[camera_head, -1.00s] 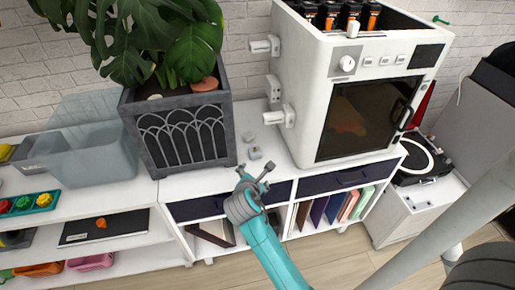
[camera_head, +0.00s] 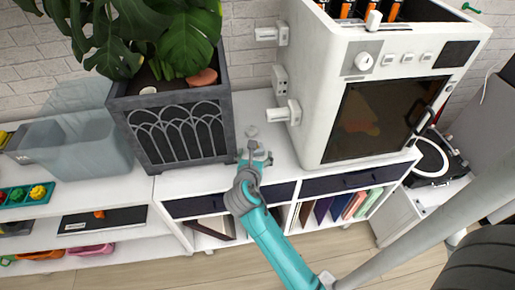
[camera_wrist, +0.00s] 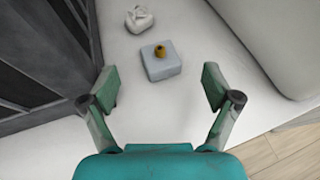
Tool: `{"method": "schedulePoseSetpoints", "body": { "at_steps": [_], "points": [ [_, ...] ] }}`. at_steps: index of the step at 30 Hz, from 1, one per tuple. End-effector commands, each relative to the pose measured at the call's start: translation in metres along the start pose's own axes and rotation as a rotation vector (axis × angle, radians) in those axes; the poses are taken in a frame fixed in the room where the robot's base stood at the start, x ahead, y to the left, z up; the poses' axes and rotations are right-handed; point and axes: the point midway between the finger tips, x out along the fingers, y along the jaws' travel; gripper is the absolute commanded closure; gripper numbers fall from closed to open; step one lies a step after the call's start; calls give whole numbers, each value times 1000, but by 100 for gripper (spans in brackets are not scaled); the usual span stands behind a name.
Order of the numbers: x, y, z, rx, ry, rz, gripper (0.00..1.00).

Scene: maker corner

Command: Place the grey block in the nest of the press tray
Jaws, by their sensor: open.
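A pale blue-grey block (camera_wrist: 160,66) with a small brass-coloured knob on top lies on the white cabinet top, ahead of my gripper in the wrist view. My gripper (camera_wrist: 160,90) is open and empty, its two fingers apart, with the block beyond the fingertips and between their lines. In the head view my gripper (camera_head: 256,160) is over the cabinet top between the planter and the white machine, and it partly hides the block. I cannot make out a press tray or its nest in either view.
A small whitish object (camera_wrist: 139,19) lies just behind the block. A dark planter (camera_head: 180,130) stands close on the left, and a white machine (camera_head: 310,130) with side knobs stands on the right. The cabinet top (camera_head: 200,180) is bare in front of the planter.

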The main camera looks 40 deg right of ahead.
Motion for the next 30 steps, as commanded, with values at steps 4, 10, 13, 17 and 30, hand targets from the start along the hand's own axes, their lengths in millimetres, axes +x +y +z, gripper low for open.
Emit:
{"method": "schedulePoseSetpoints", "body": {
  "at_steps": [4, 10, 13, 17, 30],
  "points": [
    [18, 0, 0, 2, 0, -2, 12],
    [43, 0, 0, 2, 1, -2, 12],
    [48, 0, 0, 1, 2, 0, 12],
    [49, 0, 0, 1, 1, 0, 12],
    [48, 0, 0, 2, 1, 0, 88]
  ]
}}
